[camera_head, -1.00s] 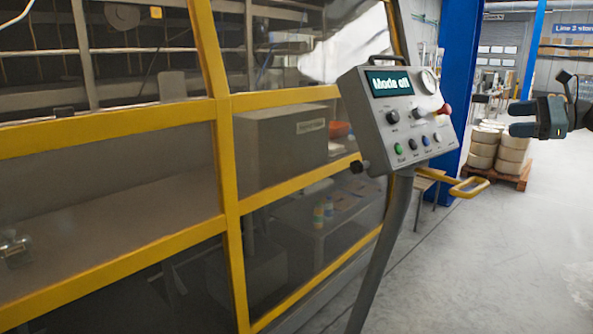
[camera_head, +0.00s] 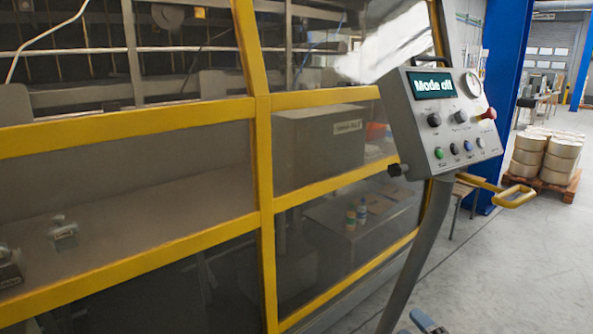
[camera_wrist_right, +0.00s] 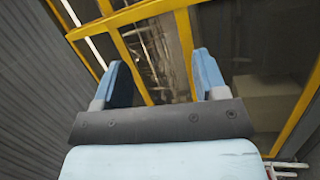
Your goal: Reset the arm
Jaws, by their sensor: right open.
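My right gripper (camera_wrist_right: 164,80) shows in the right wrist view with its two blue fingers wide apart and nothing between them. The yellow-framed enclosure is beyond the fingers. In the head view only a small blue piece of my right gripper (camera_head: 427,322) shows at the bottom edge, below the control panel and apart from it. The grey control panel (camera_head: 451,110) stands tilted on a post, right of centre. Its display (camera_head: 432,85) reads "Mode off". It has dark knobs, a red knob at its right side and a row of small buttons. My left gripper is not in view.
The yellow-framed enclosure (camera_head: 262,150) with clear panes fills the left. A yellow handle (camera_head: 515,197) sticks out right of the panel post. A blue column (camera_head: 503,80) and a pallet of rolls (camera_head: 543,165) stand behind. The floor at right is clear.

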